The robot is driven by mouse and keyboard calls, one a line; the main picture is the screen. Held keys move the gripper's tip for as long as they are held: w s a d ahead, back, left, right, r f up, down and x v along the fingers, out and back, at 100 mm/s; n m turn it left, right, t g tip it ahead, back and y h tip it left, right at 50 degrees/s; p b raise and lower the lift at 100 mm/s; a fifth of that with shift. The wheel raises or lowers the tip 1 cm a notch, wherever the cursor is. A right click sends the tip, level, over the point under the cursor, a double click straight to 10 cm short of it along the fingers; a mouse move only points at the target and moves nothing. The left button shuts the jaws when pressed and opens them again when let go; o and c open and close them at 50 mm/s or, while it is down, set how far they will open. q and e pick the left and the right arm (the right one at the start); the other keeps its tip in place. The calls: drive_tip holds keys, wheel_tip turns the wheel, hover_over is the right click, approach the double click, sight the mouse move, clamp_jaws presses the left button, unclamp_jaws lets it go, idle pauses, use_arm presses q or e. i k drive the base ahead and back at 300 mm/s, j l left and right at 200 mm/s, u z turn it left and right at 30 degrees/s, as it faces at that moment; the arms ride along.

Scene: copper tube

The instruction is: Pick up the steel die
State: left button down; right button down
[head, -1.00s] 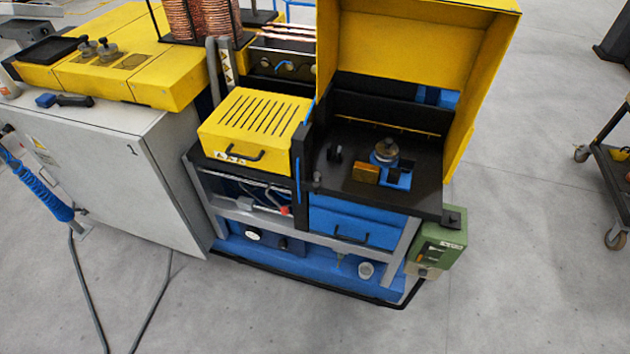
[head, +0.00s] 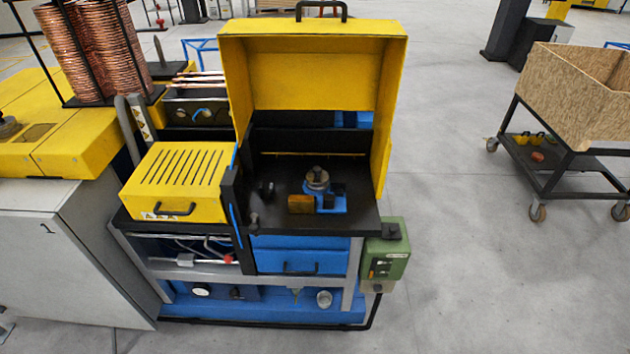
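A round steel piece (head: 317,178), which looks like a die, sits upright on a blue fixture (head: 330,203) inside the open yellow machine (head: 312,80). A small brass-coloured block (head: 300,204) stands in front of it to the left. Another grey metal piece (head: 8,126) is cut off by the left picture edge, on the yellow cabinet top. I cannot tell for sure which piece is the steel die. Neither of my grippers is in view.
The yellow hood is raised over the black work surface (head: 275,222). A slotted yellow cover (head: 180,180) sits to its left and a green control box (head: 385,255) at its right front. Copper coils (head: 90,50) stand back left. A wooden-box cart (head: 585,95) is right; floor between is clear.

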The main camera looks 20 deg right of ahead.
sight(317, 179)
drive_tip(key=i+l, duration=0.1)
drive_tip(key=l, duration=0.25)
drive_tip(key=i+l+z, duration=0.1)
drive_tip(key=l, duration=0.25)
drive_tip(key=i+l, duration=0.1)
drive_tip(key=l, duration=0.2)
drive_tip(key=i+l+z, duration=0.1)
drive_tip(key=l, duration=0.25)
